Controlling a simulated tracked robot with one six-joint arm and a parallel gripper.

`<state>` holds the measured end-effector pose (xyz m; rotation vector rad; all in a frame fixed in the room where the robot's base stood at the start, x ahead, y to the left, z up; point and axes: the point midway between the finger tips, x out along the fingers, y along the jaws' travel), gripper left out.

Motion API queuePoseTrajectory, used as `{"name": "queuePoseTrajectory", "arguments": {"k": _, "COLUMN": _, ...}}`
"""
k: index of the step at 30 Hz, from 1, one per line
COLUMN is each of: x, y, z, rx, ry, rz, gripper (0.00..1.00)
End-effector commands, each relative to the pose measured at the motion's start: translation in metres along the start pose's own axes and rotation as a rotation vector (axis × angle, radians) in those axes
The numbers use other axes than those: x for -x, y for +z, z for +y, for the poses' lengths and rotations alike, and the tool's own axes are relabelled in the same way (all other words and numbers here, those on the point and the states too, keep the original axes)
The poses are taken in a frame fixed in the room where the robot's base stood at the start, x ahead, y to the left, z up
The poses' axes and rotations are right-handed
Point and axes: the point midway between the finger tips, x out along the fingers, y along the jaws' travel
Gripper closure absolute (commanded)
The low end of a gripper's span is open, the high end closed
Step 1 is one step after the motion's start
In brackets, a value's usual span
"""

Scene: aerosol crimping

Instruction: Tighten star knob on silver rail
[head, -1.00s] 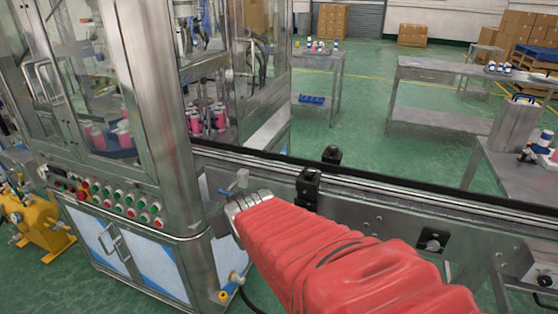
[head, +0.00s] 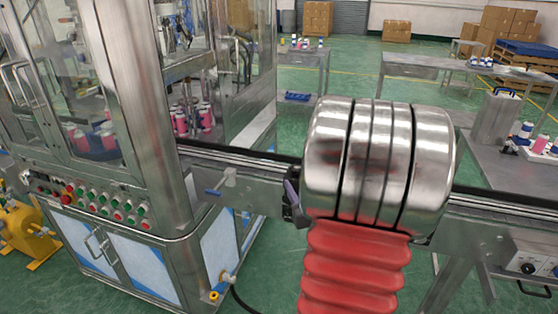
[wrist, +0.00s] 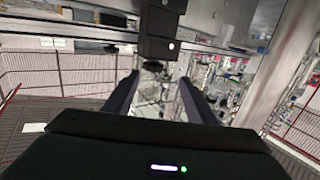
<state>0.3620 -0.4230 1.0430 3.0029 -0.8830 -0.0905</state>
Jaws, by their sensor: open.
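The silver rail (head: 245,180) runs along the conveyor from the machine toward the right. My arm hides its middle in the head view. In the wrist view a black clamp block (wrist: 160,30) hangs at the top centre, with a small dark knob (wrist: 153,66) below it. The knob's star shape is too small to make out. My gripper (wrist: 158,78) is open, its two dark fingers pointing toward the block. The knob appears between the fingertips in the picture; I cannot tell how far off it is. In the head view only a dark piece of my gripper shows beside my wrist.
The glass-sided machine (head: 150,110) with pink cans (head: 190,120) stands at the left. Its button panel (head: 95,205) faces forward. A blue-handled valve (head: 222,183) sticks out from the rail left of my gripper. Steel tables (head: 450,70) stand behind the conveyor.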

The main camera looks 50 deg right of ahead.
Motion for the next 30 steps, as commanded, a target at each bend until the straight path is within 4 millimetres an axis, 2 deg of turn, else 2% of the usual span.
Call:
{"name": "queuePoseTrajectory", "arguments": {"k": 1, "x": 0.003, "y": 0.003, "z": 0.007, "rx": -0.012, "ry": 0.005, "rz": 0.015, "gripper": 0.49}}
{"name": "queuePoseTrajectory", "arguments": {"k": 5, "x": 0.008, "y": 0.002, "z": 0.015, "rx": -0.025, "ry": 0.004, "rz": 0.047, "gripper": 0.49}}
{"name": "queuePoseTrajectory", "arguments": {"k": 18, "x": 0.006, "y": 0.001, "z": 0.015, "rx": -0.026, "ry": 0.002, "rz": 0.053, "gripper": 0.49}}
{"name": "queuePoseTrajectory", "arguments": {"k": 23, "x": -0.006, "y": 0.001, "z": 0.015, "rx": -0.026, "ry": 0.001, "rz": 0.053, "gripper": 0.49}}
{"name": "queuePoseTrajectory", "arguments": {"k": 30, "x": -0.040, "y": -0.001, "z": 0.014, "rx": -0.026, "ry": 0.000, "rz": 0.053, "gripper": 0.49}}
